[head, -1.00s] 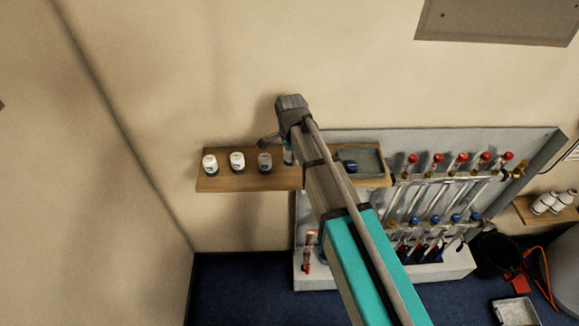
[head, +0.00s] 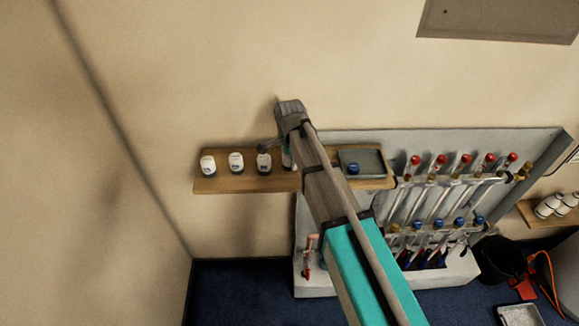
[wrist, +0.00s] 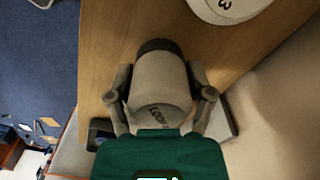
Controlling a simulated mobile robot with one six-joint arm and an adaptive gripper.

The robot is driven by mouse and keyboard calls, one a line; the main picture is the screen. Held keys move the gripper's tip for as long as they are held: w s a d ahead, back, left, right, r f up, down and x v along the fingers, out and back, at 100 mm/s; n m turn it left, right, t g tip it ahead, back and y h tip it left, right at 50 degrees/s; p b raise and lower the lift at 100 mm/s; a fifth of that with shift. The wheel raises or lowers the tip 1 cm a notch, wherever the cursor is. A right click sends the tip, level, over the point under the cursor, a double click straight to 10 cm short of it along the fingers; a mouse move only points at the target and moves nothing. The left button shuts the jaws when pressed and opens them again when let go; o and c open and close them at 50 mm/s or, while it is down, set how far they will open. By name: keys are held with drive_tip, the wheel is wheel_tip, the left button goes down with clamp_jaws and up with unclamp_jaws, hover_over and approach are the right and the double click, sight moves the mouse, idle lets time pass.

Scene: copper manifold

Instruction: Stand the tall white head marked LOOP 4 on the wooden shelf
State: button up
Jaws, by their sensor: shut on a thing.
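The tall white head (wrist: 158,82), with a dark end and lettering that reads LOOP, is between the two fingers of my gripper (wrist: 161,92) in the wrist view. The digit after LOOP is hidden by my gripper. In the head view the held head (head: 287,158) shows only partly beside my gripper (head: 278,150). The wooden shelf (wrist: 112,45) lies behind it in the wrist view, and the same shelf (head: 222,184) is on the wall in the head view. I cannot tell whether the head touches the shelf.
Three white heads stand left of my gripper: one at the far left (head: 208,165), one in the middle (head: 236,162) and one nearest (head: 264,163). A head marked 3 (wrist: 228,8) is close by. A grey tray (head: 375,157) with a blue cap (head: 353,169) sits at the shelf's right end.

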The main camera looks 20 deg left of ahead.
drive_tip(key=shift+f+b, duration=0.35)
drive_tip(key=shift+f, duration=0.3)
drive_tip(key=shift+f, duration=0.15)
drive_tip(key=o, duration=1.2)
drive_tip(key=shift+r, duration=0.2)
wheel_tip(320, 180, up, 12)
drive_tip(key=p, duration=1.2)
